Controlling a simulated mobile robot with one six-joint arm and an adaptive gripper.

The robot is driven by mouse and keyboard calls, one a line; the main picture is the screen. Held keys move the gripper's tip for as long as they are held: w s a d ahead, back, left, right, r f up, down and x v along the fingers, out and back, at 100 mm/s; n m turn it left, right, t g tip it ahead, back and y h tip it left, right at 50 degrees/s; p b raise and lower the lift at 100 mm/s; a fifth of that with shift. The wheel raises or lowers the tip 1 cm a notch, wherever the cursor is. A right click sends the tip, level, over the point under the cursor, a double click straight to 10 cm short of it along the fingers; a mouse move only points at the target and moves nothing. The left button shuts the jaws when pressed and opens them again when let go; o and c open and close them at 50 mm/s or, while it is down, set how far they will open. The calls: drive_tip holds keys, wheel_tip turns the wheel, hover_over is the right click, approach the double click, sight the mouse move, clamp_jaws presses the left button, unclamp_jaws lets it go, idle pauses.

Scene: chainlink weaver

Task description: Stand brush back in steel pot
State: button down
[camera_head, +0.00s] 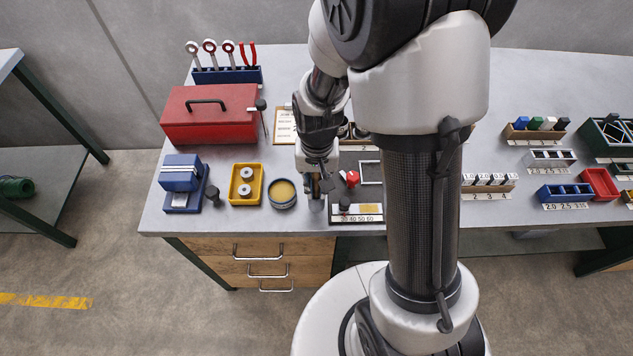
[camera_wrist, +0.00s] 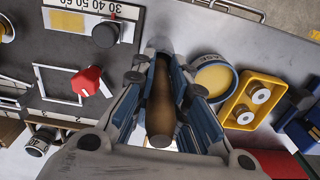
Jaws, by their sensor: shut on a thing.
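My gripper (camera_head: 316,186) is low over the front of the bench, between the round tin and the number-marked plate. It is shut on the brush (camera_wrist: 161,105), whose brown wooden handle shows between the fingers in the wrist view. The brush's far end is hidden by the gripper. A small grey round shape, perhaps the steel pot (camera_head: 316,204), shows directly under the fingertips in the head view. I cannot tell whether the brush is inside it.
A round tin of yellow grease (camera_head: 283,194) stands close left of my gripper, with a yellow tray (camera_head: 245,184) beyond it. A red knob (camera_head: 352,178) and a numbered plate (camera_head: 357,213) are close right. A red toolbox (camera_head: 209,114) stands behind left.

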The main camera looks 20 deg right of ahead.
drive_tip(key=c, duration=1.5)
unclamp_jaws()
wheel_tip(320, 180, up, 12)
drive_tip(key=shift+r, duration=0.1)
drive_tip(key=s+r+n+t, duration=0.1)
drive_tip(key=s+r, duration=0.3)
drive_tip(key=s, duration=0.1)
drive_tip(key=s+r+n+t, duration=0.1)
drive_tip(key=s+r+t, duration=0.1)
drive_tip(key=s+r, duration=0.2)
drive_tip(key=s+r+n+t, duration=0.1)
drive_tip(key=s+r, duration=0.3)
drive_tip(key=s, duration=0.2)
drive_tip(key=shift+n+t, duration=0.3)
drive_tip(key=shift+n, duration=0.1)
